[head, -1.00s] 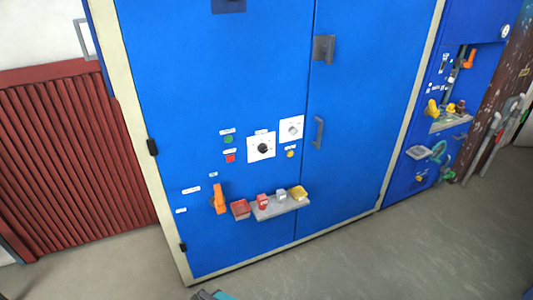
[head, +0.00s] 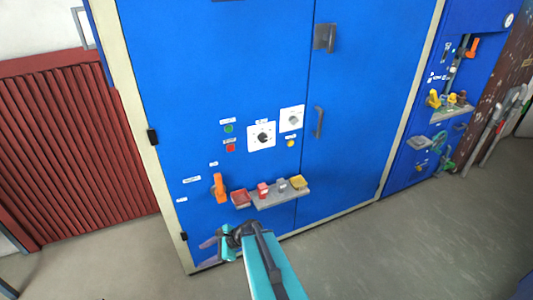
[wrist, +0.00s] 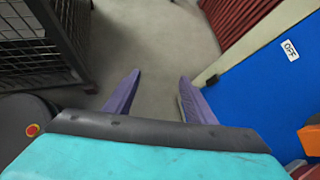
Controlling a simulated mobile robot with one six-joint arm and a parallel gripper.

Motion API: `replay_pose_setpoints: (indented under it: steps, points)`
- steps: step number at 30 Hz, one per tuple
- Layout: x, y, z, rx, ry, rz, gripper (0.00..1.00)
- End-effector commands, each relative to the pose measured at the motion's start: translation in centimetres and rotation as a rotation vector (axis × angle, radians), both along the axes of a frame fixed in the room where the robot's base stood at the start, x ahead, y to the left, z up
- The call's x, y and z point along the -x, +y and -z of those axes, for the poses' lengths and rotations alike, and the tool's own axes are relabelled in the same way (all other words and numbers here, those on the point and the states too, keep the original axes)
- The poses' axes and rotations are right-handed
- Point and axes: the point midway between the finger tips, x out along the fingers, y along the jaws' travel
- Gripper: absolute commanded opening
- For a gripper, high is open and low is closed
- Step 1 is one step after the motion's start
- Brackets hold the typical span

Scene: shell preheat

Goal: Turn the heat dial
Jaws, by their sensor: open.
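Two dials on white plates sit on the blue cabinet door: one with a black knob (head: 262,138) and, to its upper right, one with a grey knob (head: 292,119). Their labels are too small to read, so I cannot tell which is the heat dial. My gripper (head: 206,252) is low in front of the cabinet, below and left of both dials and below the orange lever (head: 219,188). In the wrist view its purple fingers (wrist: 159,77) are apart with only floor between them. Neither dial shows in the wrist view.
A green button (head: 228,128), a red button (head: 230,148) and a yellow button (head: 291,143) flank the dials. A small shelf (head: 272,201) with little bins juts out below. The wrist view shows a dark wire cage (wrist: 38,45) at left and an OFF label (wrist: 290,49).

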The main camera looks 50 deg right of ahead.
Motion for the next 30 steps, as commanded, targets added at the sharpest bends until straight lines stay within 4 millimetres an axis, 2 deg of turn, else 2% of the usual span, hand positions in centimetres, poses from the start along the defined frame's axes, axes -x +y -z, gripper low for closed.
replay_pose_setpoints:
  steps: [1,6,13,17,21,24,27,30]
  points:
    - [-0.9,-2.1,-1.4,-0.046,-0.012,0.097,0.50]
    - [-2.9,-8.9,-6.0,-0.235,-0.051,0.401,0.50]
    - [-3.4,-19.0,-12.8,-0.532,-0.135,0.770,0.50]
    - [-2.3,-25.0,-16.7,-0.718,-0.200,0.948,0.50]
    - [-0.2,-31.2,-20.9,-0.929,-0.280,1.108,0.50]
    - [1.5,-34.8,-23.3,-1.062,-0.334,1.189,0.50]
    - [3.0,-37.3,-25.1,-1.164,-0.376,1.238,0.50]
    - [4.0,-38.8,-26.1,-1.225,-0.400,1.265,0.50]
